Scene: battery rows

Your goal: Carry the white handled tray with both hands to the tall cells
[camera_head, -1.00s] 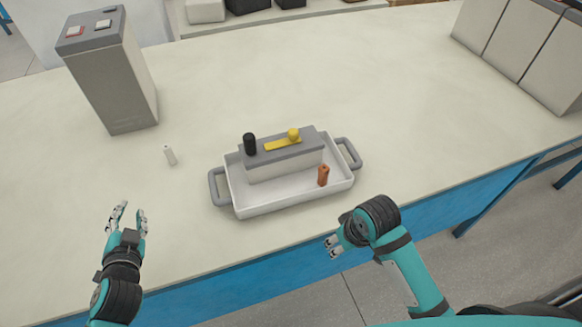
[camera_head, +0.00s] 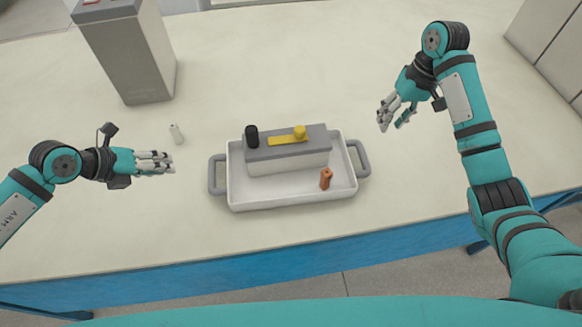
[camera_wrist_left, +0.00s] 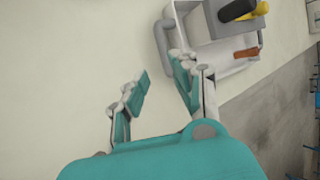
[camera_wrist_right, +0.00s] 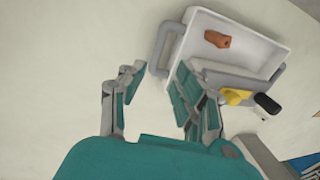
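The white tray (camera_head: 290,193) with a grey handle at each end lies on the table in the head view. It holds a grey-topped battery block (camera_head: 288,161) and a small orange piece (camera_head: 326,179). My left gripper (camera_head: 172,163) is open and empty, left of the tray's left handle (camera_head: 217,175). My right gripper (camera_head: 392,122) is open and empty, to the right of and behind the right handle (camera_head: 358,158). Each wrist view shows the tray beyond spread fingers, in the left wrist view (camera_wrist_left: 163,42) and in the right wrist view (camera_wrist_right: 259,42). Neither gripper touches it.
A tall grey cell (camera_head: 130,55) stands at the back left, and pale tall blocks (camera_head: 545,45) stand at the back right. The table (camera_head: 290,60) behind the tray is clear.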

